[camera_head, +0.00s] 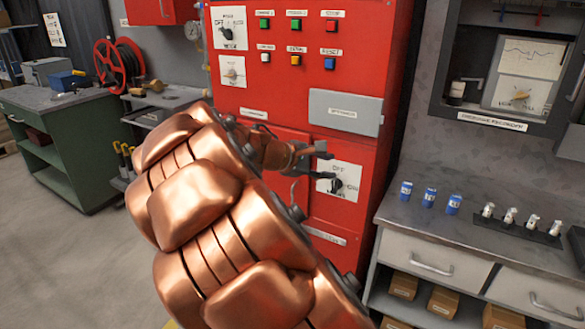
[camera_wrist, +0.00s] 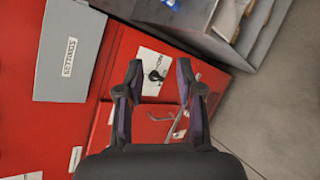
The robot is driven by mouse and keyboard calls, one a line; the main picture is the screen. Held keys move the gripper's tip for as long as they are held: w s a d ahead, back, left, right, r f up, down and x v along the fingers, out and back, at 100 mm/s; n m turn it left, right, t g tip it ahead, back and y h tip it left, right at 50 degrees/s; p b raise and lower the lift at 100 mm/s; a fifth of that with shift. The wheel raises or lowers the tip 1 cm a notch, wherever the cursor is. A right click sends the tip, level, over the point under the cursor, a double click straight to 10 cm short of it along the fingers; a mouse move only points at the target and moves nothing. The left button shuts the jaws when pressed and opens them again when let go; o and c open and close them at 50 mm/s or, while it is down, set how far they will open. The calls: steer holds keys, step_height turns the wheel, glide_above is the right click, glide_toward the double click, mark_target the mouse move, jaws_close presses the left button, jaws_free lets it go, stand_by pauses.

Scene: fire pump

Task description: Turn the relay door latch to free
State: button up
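The plate lettering is only partly legible. In the wrist view the knob (camera_wrist: 156,75) shows between and beyond the fingertips. My gripper (camera_head: 322,162) is open and empty in front of the plate, its two fingers apart. It also shows in the wrist view (camera_wrist: 160,72). I cannot tell whether either finger touches the knob. My copper-coloured arm hides part of the door.
A grey labelled panel (camera_head: 345,112) is above the plate. A grey bent handle (camera_wrist: 180,122) shows on the red surface in the wrist view. A workbench (camera_head: 450,230) with blue cans (camera_head: 429,197) stands right. A green bench (camera_head: 65,140) is left; floor there is open.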

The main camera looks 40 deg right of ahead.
steer(key=w+d+f+n+t+h+b, duration=0.1)
steer(key=w+d+f+n+h+b, duration=0.1)
steer(key=w+d+n, duration=0.35)
steer(key=w+d+f+n+t+h+b, duration=0.1)
steer(key=w+d+f+n+h+b, duration=0.15)
steer(key=w, duration=0.55)
steer(key=w+d+f+n+t+b, duration=0.1)
steer(key=w+f+n+t+b, duration=0.35)
steer(key=w+f+n, duration=0.65)
steer(key=w+d+r+m, duration=0.1)
steer(key=w+d+m, duration=0.2)
steer(key=d, duration=0.4)
steer(key=shift+w+t+p, duration=0.35)
steer(key=shift+t+p, duration=0.05)
steer(key=shift+t, duration=0.05)
jaws_close()
